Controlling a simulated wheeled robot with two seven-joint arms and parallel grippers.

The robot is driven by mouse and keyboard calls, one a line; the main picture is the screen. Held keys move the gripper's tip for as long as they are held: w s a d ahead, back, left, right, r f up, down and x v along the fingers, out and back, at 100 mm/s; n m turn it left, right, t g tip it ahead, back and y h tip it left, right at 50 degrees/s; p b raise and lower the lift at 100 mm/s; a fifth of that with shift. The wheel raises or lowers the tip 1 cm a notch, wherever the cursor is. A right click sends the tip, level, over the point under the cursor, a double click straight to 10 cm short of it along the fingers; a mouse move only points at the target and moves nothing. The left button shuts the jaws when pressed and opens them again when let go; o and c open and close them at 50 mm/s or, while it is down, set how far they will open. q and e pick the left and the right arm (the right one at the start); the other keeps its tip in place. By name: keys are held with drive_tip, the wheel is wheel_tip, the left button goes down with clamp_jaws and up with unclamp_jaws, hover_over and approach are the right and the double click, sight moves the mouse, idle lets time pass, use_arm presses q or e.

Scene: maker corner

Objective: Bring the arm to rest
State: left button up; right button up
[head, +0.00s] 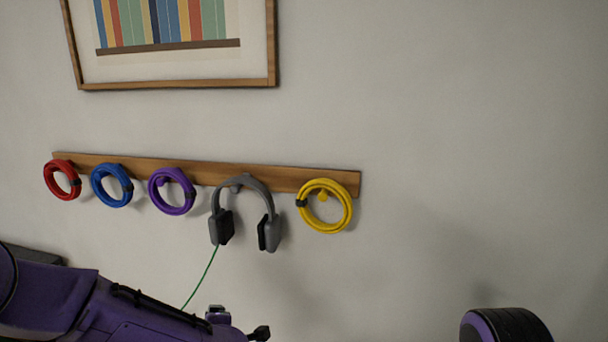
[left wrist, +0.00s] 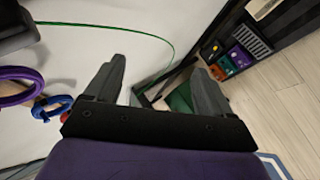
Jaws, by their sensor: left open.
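My left gripper (head: 238,325) is at the bottom of the head view, below the headphones and apart from the wall rail. In the left wrist view my left gripper (left wrist: 158,67) has its two grey fingers spread apart with nothing between them. My left arm comes in from the lower left. Part of my right arm shows at the lower right of the head view, but its gripper is out of view.
A wooden rail (head: 130,167) holds red (head: 62,192), blue (head: 124,189), purple (head: 190,197) and yellow (head: 346,208) cable coils and grey headphones (head: 269,236) with a green cord (head: 203,278). A framed print (head: 180,84) hangs above. The wall right of the rail is bare. Coloured bins (left wrist: 240,57) stand beyond my fingers.

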use_arm(q)
drive_tip(key=s+a+f+m+g+h, duration=0.1)
drive_tip(key=s+a+f+m, duration=0.1)
drive_tip(key=s+f+m, duration=0.5)
drive_tip(key=s+a+f+m+g+h, duration=0.1)
drive_tip(key=s+a+f+m, duration=0.2)
drive_tip(key=s+f, duration=0.75)
drive_tip(key=s+a+f+m+g, duration=0.1)
drive_tip(key=s+a+f+g, duration=0.1)
drive_tip(key=s, duration=0.6)
drive_tip(key=s+a+f+m+g, duration=0.1)
drive_tip(key=s+a+f+g, duration=0.1)
drive_tip(key=s+f, duration=0.3)
drive_tip(key=s+a, duration=0.1)
drive_tip(key=s, duration=0.2)
drive_tip(key=shift+s+m, duration=0.2)
drive_tip(key=shift+m, duration=0.2)
drive_tip(key=shift+r, duration=0.1)
